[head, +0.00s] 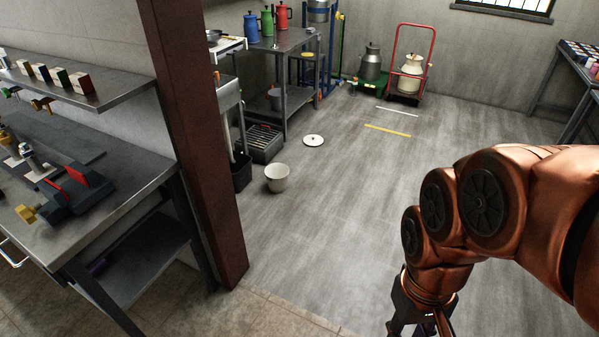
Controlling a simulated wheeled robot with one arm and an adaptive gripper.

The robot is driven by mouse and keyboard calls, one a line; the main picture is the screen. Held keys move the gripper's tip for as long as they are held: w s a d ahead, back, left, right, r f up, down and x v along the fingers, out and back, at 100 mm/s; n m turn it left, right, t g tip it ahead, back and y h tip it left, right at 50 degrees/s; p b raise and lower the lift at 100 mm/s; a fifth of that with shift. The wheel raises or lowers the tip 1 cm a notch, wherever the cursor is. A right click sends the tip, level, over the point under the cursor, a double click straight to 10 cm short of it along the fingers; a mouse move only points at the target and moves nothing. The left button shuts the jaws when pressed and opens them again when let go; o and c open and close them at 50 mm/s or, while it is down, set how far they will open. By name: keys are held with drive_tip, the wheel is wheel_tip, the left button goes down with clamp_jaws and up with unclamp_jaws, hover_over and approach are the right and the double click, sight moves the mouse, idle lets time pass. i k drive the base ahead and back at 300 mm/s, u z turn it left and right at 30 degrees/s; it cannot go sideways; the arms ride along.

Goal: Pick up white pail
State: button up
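A white pail (277,179) stands upright and open on the grey floor, left of the picture's middle, beside a black bin. A round white lid-like disc (314,140) with a dark knob lies flat on the floor just behind it. My gripper (418,328) is at the bottom edge, right of the middle, well in front and to the right of the pail and apart from it. Its fingertips are cut off by the frame, so I cannot tell whether it is open or shut.
A dark red pillar (197,130) and a metal workbench (105,180) stand at the left, close to the pail's line. A black bin (241,172) and a slotted dark crate (262,143) sit beside the pail. A red hand cart (410,62) stands at the back. The middle floor is clear.

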sight(276, 174)
drive_tip(key=z, duration=0.35)
drive_tip(key=i, duration=2.9)
drive_tip(key=u, duration=1.55)
drive_tip(key=i, duration=0.75)
drive_tip(key=u, duration=0.85)
